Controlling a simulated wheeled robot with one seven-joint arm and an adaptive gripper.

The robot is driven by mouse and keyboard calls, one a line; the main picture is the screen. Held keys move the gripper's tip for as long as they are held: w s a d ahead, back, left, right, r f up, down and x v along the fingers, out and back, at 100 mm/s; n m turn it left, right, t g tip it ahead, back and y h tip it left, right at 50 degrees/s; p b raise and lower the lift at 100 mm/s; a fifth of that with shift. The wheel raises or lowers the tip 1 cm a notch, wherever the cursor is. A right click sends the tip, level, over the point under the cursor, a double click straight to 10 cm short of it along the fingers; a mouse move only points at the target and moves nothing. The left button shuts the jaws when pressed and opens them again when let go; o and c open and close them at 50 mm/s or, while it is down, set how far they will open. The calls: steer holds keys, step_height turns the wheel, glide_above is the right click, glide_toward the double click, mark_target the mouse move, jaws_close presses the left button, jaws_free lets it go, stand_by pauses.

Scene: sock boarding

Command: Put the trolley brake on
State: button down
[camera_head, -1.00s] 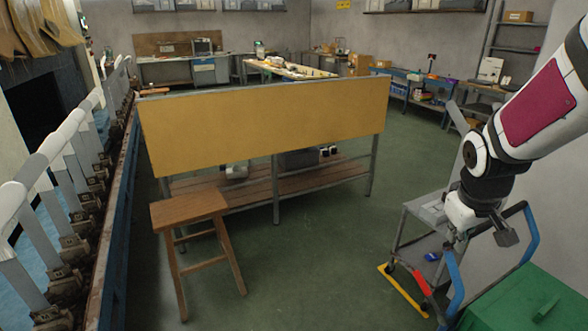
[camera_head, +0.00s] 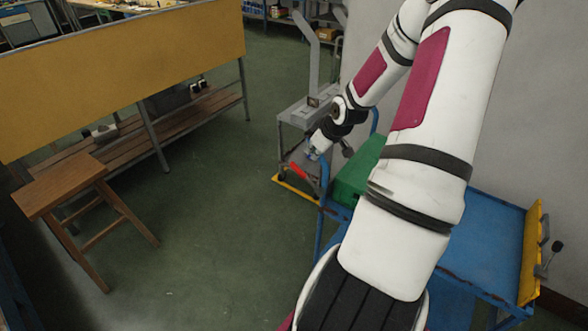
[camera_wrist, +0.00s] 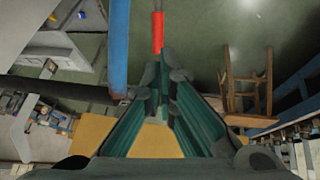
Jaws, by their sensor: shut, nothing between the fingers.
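The blue trolley (camera_head: 487,232) stands at the right in the head view, with a blue tubular handle (camera_head: 325,178) at its near left end. A red lever grip (camera_head: 298,171) shows beside that handle, slanting down to the right. It also shows in the wrist view (camera_wrist: 157,32), just beyond my fingertips. My gripper (camera_head: 313,153) is close above the red grip and beside the blue handle, partly hidden by its own size and angle. In the wrist view my gripper's dark green fingers (camera_wrist: 161,72) are together and empty. I cannot tell whether they touch the red grip.
A green box (camera_head: 358,172) sits on the trolley. A yellow panel (camera_head: 535,250) with a black-knobbed lever (camera_head: 555,250) is at its right end. A grey stand (camera_head: 300,115) is behind my gripper. A wooden stool (camera_head: 65,190) is at left; the floor between is clear.

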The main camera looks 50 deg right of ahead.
mark_target(298, 169)
stand_by(0.3)
steer(key=b+x, duration=0.2)
steer(key=x, duration=1.1)
steer(key=shift+w+f+b, duration=0.3)
steer(key=shift+f, duration=0.1)
steer(key=shift+w, duration=0.1)
